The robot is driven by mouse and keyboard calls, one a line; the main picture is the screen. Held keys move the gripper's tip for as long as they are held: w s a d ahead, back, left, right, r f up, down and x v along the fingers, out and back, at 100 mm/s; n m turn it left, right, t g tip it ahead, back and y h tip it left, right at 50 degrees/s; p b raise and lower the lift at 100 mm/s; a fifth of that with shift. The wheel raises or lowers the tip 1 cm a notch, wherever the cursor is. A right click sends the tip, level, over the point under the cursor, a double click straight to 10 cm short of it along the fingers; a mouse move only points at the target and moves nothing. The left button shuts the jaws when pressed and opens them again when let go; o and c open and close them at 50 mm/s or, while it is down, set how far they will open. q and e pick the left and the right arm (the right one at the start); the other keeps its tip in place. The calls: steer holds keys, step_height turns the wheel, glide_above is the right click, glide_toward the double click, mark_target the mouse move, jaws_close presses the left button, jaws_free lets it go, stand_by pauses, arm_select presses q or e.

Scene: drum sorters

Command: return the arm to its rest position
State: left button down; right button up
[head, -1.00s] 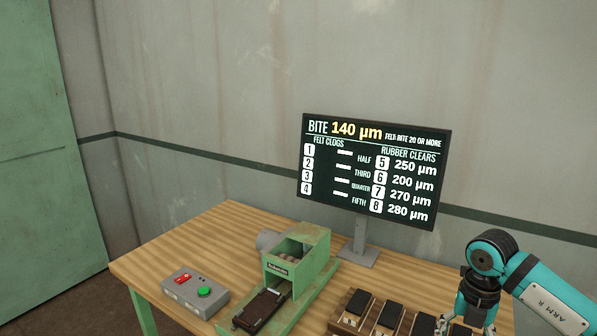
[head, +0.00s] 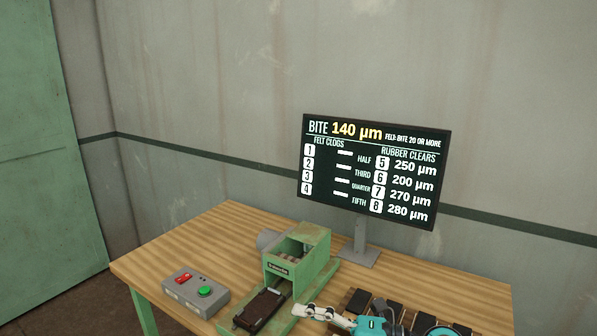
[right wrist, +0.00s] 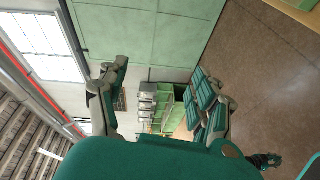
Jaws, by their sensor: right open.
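My right arm (head: 370,326) shows at the bottom edge of the head view, as a teal joint and a pale link in front of the row of dark-topped blocks.
The wooden table (head: 200,248) carries a grey button box (head: 195,293), a green machine (head: 312,243) with a dark block (head: 260,308) at its front, and a screen (head: 370,170) on a stand. Dark-topped blocks (head: 392,310) line the front right. The table's back right is clear.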

steer(key=w+d+r+m+t+h, duration=0.1)
steer(key=d+r+m+t+h, duration=0.2)
steer(key=m+t, duration=0.45)
steer(key=w+d+r+m+t+h, duration=0.2)
steer(key=d+m+t, duration=0.3)
steer(key=m+t, duration=0.3)
steer(key=s+d+f+m+g+h, duration=0.4)
steer(key=d+f+m+h, duration=0.6)
steer(key=f+m+h, duration=0.3)
steer(key=s+d+f+g+y, duration=0.1)
steer(key=s+f+g, duration=0.6)
steer(key=s, duration=0.4)
steer(key=s+f+g, duration=0.5)
steer(key=s+f, duration=0.4)
steer(key=s, duration=0.2)
step_height(320, 180, down, 24)
steer(key=f+g, duration=0.1)
steer(key=g, duration=0.1)
steer(key=s+d+f, duration=0.3)
steer(key=s+f, duration=1.3)
steer(key=s, duration=0.1)
steer(key=shift+f, duration=0.4)
